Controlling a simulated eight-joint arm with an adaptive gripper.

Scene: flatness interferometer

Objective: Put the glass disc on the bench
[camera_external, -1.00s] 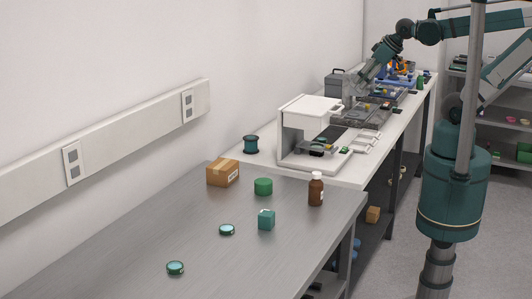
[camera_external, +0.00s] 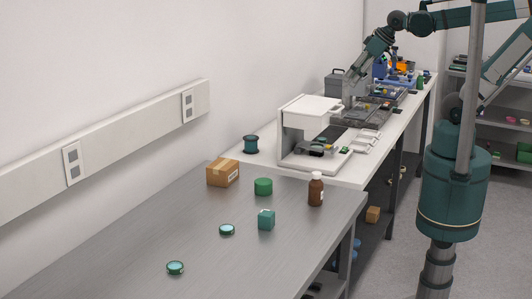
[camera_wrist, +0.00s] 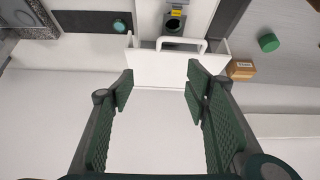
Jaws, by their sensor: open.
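Two small round teal discs with glassy tops lie flat on the grey bench, a nearer disc (camera_external: 175,267) and a farther disc (camera_external: 227,229). A round teal piece (camera_wrist: 120,25) also sits on a black strip in the wrist view. I cannot tell which of these is the glass disc. The grey bench (camera_external: 110,262) stands in the foreground. My gripper (camera_wrist: 160,85) is open and empty, its green-padded fingers apart.
A dark spool (camera_external: 250,145) is on the white bench (camera_external: 345,176). The grey bench's left and front are mostly clear.

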